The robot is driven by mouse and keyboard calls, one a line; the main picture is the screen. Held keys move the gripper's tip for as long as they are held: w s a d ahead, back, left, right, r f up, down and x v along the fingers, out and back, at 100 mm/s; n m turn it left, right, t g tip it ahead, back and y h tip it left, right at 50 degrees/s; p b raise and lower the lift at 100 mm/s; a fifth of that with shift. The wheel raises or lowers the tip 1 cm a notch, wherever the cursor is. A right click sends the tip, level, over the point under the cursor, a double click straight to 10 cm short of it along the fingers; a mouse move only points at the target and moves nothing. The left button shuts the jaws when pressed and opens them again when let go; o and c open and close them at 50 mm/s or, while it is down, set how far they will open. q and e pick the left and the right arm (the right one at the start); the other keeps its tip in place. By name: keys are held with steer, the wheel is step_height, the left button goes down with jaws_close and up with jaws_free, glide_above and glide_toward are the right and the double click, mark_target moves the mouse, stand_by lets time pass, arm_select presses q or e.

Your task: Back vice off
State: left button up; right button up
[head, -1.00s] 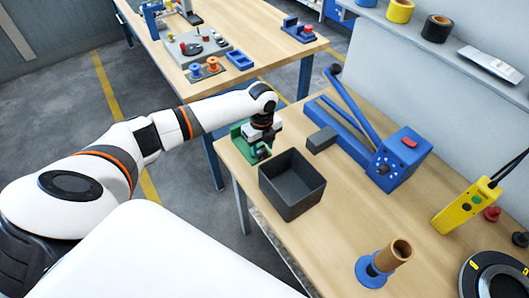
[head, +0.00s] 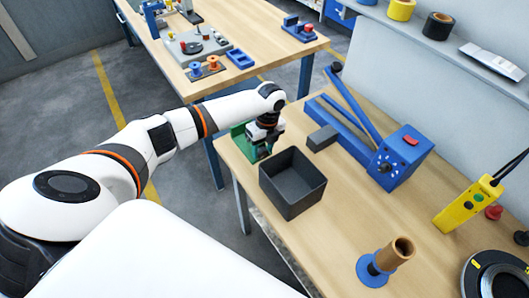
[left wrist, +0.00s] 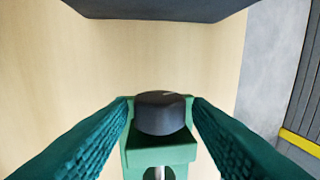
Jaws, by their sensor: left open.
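The green vice (head: 245,141) stands at the left edge of the near bench, behind the dark bin, partly hidden by my left gripper. In the left wrist view its green body (left wrist: 160,152) shows with a dark round knob (left wrist: 160,113) on it and a metal rod below. My left gripper (left wrist: 161,108) is open, its two teal ribbed fingers on either side of the knob; whether they touch it I cannot tell. In the head view my left gripper (head: 264,138) is over the vice. My right gripper is in neither view.
The dark open bin (head: 292,183) stands close to the vice. A grey block (head: 322,138) and a blue lever machine (head: 400,158) lie beyond it. A blue stand with a brown tube (head: 393,254) is nearer the front. The bench middle is clear.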

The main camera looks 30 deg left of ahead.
arm_select(q)
steer(key=shift+w+g, duration=0.15)
steer(key=shift+g, duration=0.45)
steer(key=shift+d, duration=0.1)
steer(key=shift+w+f+g+y+b, duration=0.1)
steer(key=shift+f+g+y+b, duration=0.15)
steer(key=shift+b, duration=0.45)
steer(key=shift+r+g+y, duration=0.15)
steer(key=shift+g+y, duration=0.1)
steer(key=shift+g, duration=0.1)
steer(key=shift+w, duration=0.1)
steer(key=shift+c, duration=0.2)
